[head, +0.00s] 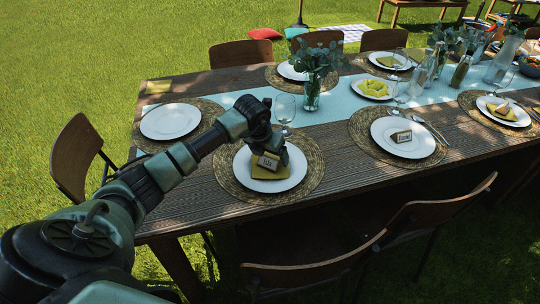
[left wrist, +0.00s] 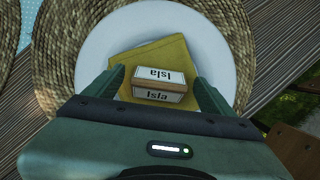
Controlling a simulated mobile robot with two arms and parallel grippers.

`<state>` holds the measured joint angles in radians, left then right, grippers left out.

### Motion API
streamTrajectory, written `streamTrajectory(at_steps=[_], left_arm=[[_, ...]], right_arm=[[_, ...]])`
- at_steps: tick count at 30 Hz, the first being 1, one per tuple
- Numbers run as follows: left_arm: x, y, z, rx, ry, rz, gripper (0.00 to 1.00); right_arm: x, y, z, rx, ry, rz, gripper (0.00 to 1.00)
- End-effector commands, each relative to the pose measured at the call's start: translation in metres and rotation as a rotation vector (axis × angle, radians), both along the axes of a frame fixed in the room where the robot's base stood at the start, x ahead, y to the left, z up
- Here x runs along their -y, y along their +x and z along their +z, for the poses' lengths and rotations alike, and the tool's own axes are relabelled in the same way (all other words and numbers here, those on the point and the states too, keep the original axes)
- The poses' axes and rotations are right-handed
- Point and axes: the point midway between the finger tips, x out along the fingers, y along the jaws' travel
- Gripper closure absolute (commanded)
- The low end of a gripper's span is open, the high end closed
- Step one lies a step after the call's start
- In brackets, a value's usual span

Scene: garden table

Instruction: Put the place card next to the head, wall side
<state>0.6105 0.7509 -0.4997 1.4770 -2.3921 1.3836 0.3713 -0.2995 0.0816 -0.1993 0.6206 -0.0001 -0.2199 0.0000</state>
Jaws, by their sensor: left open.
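The place card (head: 268,161) reads "Isla" and stands on a folded yellow napkin on a white plate (head: 284,184), at the near-side setting closest to the table's left end. In the left wrist view the card (left wrist: 160,83) lies between the two fingers of my left gripper (left wrist: 162,88). The gripper is open, with a gap visible on each side of the card. In the head view my left gripper (head: 270,152) is down over this plate and partly hides the napkin. My right gripper is not in view.
An empty white plate (head: 170,121) on a woven mat is at the table's left end, with a wooden chair (head: 75,158) beside it. A wine glass (head: 285,111) stands just behind my gripper. Another card (head: 401,136) is on the plate to the right.

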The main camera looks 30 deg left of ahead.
Motion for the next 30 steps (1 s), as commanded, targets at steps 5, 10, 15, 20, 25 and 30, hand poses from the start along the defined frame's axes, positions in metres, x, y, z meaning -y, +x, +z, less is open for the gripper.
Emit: streamTrajectory(at_steps=[5,10,15,20,25,30], left_arm=[[-0.001,-0.011,0.029,0.005,0.004,-0.002,0.16],[0.001,-0.025,0.064,0.005,0.003,0.0,0.16],[0.002,-0.037,0.092,0.004,0.002,0.001,0.16],[0.003,-0.043,0.104,0.001,0.002,0.001,0.16],[0.003,-0.044,0.108,0.0,0.001,0.001,0.16],[0.003,-0.044,0.107,0.0,0.0,0.0,0.16]], right_arm=[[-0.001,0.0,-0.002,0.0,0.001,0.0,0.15],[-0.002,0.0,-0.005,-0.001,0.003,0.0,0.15],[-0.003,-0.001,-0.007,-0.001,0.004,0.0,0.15],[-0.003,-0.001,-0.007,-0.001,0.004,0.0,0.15],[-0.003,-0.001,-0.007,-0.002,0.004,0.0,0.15],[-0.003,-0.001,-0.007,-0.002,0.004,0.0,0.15]])
